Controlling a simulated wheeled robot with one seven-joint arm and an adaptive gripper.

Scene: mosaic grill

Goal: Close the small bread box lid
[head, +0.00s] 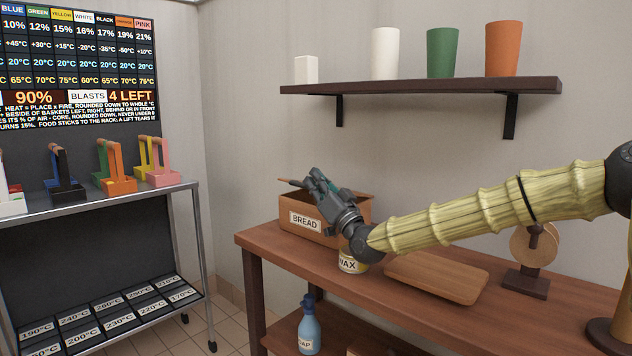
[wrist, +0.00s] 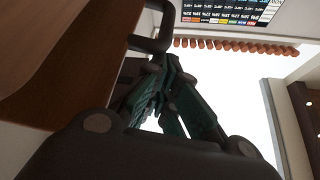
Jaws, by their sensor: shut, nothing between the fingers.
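The small brown bread box (head: 285,220), labelled BREAD, stands at the left end of the wooden counter. A thin brown flap (head: 290,183), which looks like its lid, juts out past the box's upper left corner; my gripper hides much of the box top, so how far it stands open is unclear. My gripper (head: 314,174) is shut and empty, over the box and pointing up and left. In the wrist view the shut fingers (wrist: 168,72) show beside a brown wooden surface (wrist: 60,60), probably the box or lid; I cannot tell whether they touch.
A WAX tin (head: 349,266) stands right of the box, below my wrist. A wooden board (head: 440,278) and a stand with a round disc (head: 533,245) are further right. A wall shelf (head: 420,87) with cups hangs above. A metal rack (head: 120,200) with coloured baskets stands left, across a gap.

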